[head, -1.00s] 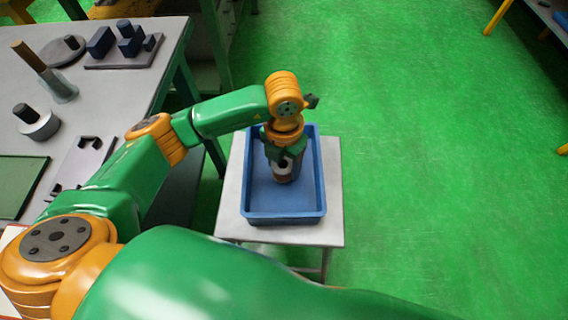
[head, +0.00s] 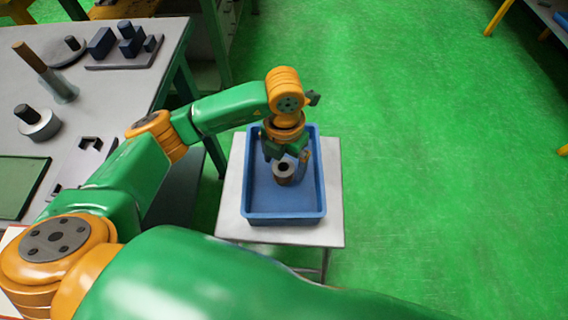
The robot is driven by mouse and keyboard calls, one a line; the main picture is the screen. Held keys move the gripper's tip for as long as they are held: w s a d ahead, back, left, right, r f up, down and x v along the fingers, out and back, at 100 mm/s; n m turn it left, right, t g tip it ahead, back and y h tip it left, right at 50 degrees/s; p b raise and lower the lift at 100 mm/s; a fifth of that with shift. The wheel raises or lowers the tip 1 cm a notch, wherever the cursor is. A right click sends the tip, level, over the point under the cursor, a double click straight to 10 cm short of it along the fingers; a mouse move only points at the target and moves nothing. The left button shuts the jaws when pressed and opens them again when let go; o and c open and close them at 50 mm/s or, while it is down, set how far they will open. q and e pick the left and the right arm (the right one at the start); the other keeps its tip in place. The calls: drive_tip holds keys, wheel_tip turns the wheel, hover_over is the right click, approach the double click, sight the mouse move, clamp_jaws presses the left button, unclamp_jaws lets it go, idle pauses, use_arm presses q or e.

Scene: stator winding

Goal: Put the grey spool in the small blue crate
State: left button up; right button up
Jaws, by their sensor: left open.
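The small blue crate (head: 285,217) stands on a small light-topped table, right of the workbench. The grey spool (head: 284,174) is inside the crate, near its middle, with its dark centre hole facing up; it appears to rest on the crate floor. My left gripper (head: 286,157) is over the crate, just above and behind the spool. Its fingers are open, one on each side, and do not grip the spool. The gripper hides part of the crate's far end. My right gripper is not in view.
The grey workbench (head: 125,95) at left carries a copper-topped post (head: 30,56), a disc with a dark peg (head: 38,124), a plate with dark blocks (head: 124,62) and a green mat (head: 18,182). The green floor (head: 430,160) at right is clear.

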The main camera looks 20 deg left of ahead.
use_arm(q)
wheel_tip(320, 180, up, 10)
drive_tip(key=shift+r+p, duration=0.15)
drive_tip(key=shift+p, duration=0.2)
